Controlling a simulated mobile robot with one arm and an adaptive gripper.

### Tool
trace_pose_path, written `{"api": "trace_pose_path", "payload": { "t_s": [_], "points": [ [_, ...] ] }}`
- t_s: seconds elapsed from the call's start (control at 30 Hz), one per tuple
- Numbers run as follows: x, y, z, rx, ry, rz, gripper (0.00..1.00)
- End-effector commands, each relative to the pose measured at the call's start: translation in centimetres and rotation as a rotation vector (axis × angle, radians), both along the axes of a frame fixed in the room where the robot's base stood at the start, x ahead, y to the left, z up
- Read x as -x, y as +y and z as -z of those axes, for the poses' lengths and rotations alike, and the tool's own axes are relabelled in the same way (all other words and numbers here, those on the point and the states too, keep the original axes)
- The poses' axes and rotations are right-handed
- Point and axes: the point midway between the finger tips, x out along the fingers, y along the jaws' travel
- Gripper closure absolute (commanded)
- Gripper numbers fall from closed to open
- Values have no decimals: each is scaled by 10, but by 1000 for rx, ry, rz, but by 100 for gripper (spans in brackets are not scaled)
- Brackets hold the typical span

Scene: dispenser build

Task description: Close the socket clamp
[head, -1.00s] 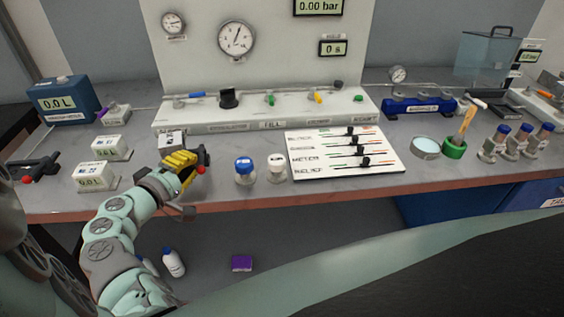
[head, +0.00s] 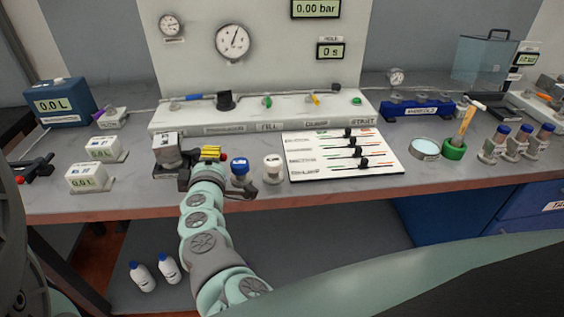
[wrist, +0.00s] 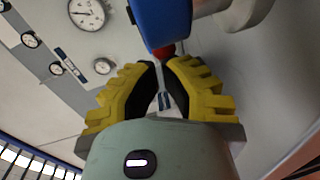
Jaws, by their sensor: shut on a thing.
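The socket clamp (head: 183,176) appears as a dark fixture at the front of a grey block (head: 165,147) on the bench, partly hidden by my arm. My gripper (head: 211,152) is beside the block, its yellow fingers seen from behind in the head view. In the wrist view my gripper (wrist: 163,72) has its fingertips close together around a small red tip (wrist: 164,50), which looks like the end of the clamp's handle. Most of the handle is hidden. A blue body (wrist: 162,20) lies just beyond the fingertips. How far the clamp is closed cannot be told.
A blue-capped bottle (head: 239,170) and a white-capped bottle (head: 272,168) stand close right of my gripper. A white slider panel (head: 310,165) lies farther right. White display boxes (head: 90,178) stand to the left. Another red-tipped lever (head: 35,169) is at the far left.

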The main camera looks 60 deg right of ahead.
Motion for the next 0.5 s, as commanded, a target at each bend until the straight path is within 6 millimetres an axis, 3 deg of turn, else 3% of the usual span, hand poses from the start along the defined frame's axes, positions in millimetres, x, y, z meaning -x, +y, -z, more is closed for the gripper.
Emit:
{"api": "trace_pose_path", "payload": {
  "t_s": [0.5],
  "points": [
    [1,-28,0,1,0,8,100]
  ]
}}
